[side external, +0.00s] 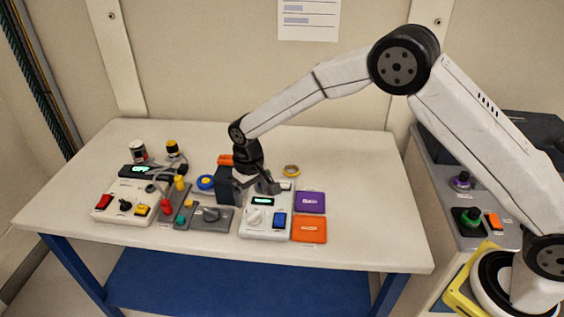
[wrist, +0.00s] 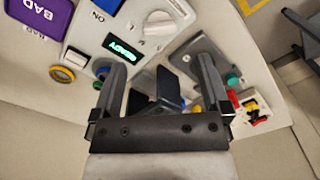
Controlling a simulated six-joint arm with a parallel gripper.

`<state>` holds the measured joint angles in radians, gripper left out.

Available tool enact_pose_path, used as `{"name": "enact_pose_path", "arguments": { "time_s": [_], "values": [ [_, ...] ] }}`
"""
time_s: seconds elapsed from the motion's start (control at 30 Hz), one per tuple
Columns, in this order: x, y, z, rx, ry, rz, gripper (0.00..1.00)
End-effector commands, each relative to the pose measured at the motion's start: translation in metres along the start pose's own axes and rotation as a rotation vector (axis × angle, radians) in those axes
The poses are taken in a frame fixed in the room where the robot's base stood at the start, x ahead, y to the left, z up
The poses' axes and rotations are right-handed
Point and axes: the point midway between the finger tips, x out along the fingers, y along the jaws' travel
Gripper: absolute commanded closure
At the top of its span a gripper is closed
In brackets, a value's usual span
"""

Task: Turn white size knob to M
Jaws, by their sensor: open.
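The white knob (side external: 254,217) sits on the front left of a white control box (side external: 265,232) on the table. In the wrist view the white knob (wrist: 160,24) shows at the top, beyond the fingertips. Its size letters are too small to read. The box has a small green-lit display (wrist: 122,48) and a blue switch (side external: 279,220). My gripper (side external: 259,184) hangs over the back of this box, behind the knob and apart from it. In the wrist view my gripper (wrist: 162,70) has its two fingers wide apart, with no grip on the knob.
A purple tray (side external: 310,202) and an orange tray (side external: 309,229) lie right of the box. A dark block (side external: 228,188) stands beside my gripper. The table's right end is clear.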

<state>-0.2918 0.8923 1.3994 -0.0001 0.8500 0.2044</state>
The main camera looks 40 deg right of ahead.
Motion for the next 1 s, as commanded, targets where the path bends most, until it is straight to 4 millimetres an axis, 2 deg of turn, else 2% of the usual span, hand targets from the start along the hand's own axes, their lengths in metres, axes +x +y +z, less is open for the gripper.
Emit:
{"name": "enact_pose_path", "arguments": {
  "time_s": [0.6,1.0],
  "values": [
    [0.065,0.000,0.000,0.000,0.000,0.001,0.03],
    [0.072,0.000,0.000,0.000,0.001,0.000,0.03]
  ]
}}
